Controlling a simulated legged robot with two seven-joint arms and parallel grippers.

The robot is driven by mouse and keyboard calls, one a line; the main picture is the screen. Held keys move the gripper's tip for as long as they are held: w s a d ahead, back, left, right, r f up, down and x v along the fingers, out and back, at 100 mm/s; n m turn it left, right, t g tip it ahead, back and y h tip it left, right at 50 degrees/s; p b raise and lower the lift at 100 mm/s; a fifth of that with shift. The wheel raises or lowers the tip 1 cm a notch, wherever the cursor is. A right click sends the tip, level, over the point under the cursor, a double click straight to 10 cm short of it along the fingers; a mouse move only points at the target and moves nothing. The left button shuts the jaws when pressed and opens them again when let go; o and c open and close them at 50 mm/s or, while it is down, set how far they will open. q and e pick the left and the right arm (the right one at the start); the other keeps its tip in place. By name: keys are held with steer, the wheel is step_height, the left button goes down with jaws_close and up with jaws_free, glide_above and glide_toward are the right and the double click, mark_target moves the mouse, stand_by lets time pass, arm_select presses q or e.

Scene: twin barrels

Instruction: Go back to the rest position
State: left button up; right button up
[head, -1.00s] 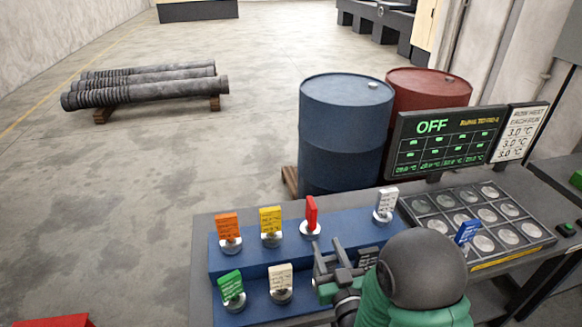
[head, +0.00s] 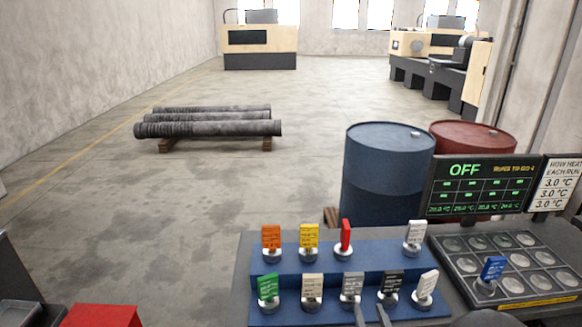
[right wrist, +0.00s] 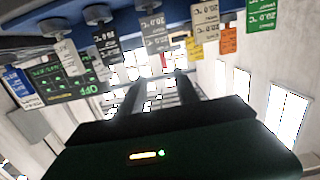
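My right gripper (head: 371,315) shows only as two dark fingertips at the bottom edge of the head view, in front of the tag stand. The fingers are apart with nothing between them. In the right wrist view the gripper (right wrist: 155,85) also shows spread fingers, with the tags beyond and above. My left gripper is in neither view. The blue two-step stand (head: 330,262) holds coloured tags on round bases, including an orange tag (head: 271,237), a red tag (head: 346,235) and a green tag (head: 268,287). A blue tag (head: 493,268) stands on the disc tray (head: 470,292).
A screen reading OFF (head: 480,187) stands behind the disc tray. A blue barrel (head: 385,175) and a red barrel (head: 470,138) stand beyond the bench. A red object (head: 102,316) is at lower left. Pipes (head: 210,128) lie on the open floor.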

steer(key=s+f+g, duration=0.4)
steer(key=s+g, duration=0.3)
steer(key=s, duration=0.1)
steer(key=s+d+f+g, duration=0.1)
steer(key=s+f+g, duration=0.3)
steer(key=s, duration=0.5)
steer(key=g, duration=0.2)
steer(key=shift+g+h, duration=0.3)
steer(key=shift+g, duration=0.1)
steer(key=shift+w+f, duration=0.15)
